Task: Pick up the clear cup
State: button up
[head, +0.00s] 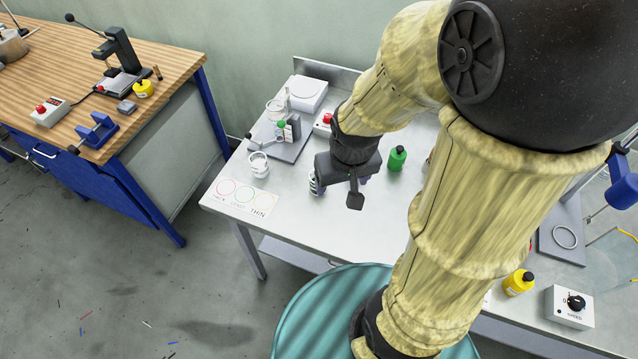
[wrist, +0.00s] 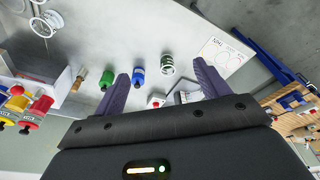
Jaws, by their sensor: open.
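A small clear cup with dark bands (head: 313,183) stands on the metal table, just left of my gripper (head: 342,182) in the head view, partly covered by it. It also shows in the wrist view (wrist: 167,66), beyond and between my fingertips, nearer the right finger. My gripper points down over the table; in the wrist view its purple fingers (wrist: 160,72) are spread with nothing between them. A second whitish cup (head: 259,164) stands farther left in the head view. I cannot tell how clear its walls are.
A green bottle (head: 397,158) stands right of my gripper; a blue bottle (wrist: 139,76) stands beside the clear cup in the wrist view. A card with coloured circles (head: 241,196) lies at the table's front left. A stand with a grey base (head: 285,148) is behind.

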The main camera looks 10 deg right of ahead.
aim_at(312, 183)
jog(key=w+a+f+n+h+b, duration=0.2)
jog(key=f+n+h+b, duration=0.2)
jog(key=f+n, duration=0.2)
jog(key=w+a+f+n+h+b, duration=0.3)
jog(key=f+n+h, duration=0.2)
jog(key=f, duration=0.5)
jog(key=w+a+f+n+t+h+b, duration=0.1)
jog(key=w+a+f+n+h+b, duration=0.1)
jog(key=f+n+h+b, duration=0.2)
jog(key=shift+w+a+f+n+b, duration=0.2)
jog(key=shift+f+n, duration=0.7)
jog(key=shift+f, duration=0.35)
jog(key=shift+w+a+f+n+b, duration=0.1)
jog(key=shift+f+n+b, duration=0.05)
jog(key=shift+f+n, duration=0.9)
jog(key=w+a+n+t, duration=0.1)
jog(key=a+t, duration=0.1)
jog(key=w+a+f+n+t+h+b, duration=0.1)
jog(key=a+n+t, duration=0.1)
jog(key=w+a+n+t+b, duration=0.1)
jog(key=a+n+t, duration=0.1)
jog(key=a+t, duration=0.1)
jog(key=shift+f+n+h, duration=0.25)
jog(key=shift+f+h, duration=0.15)
jog(key=shift+d, duration=0.1)
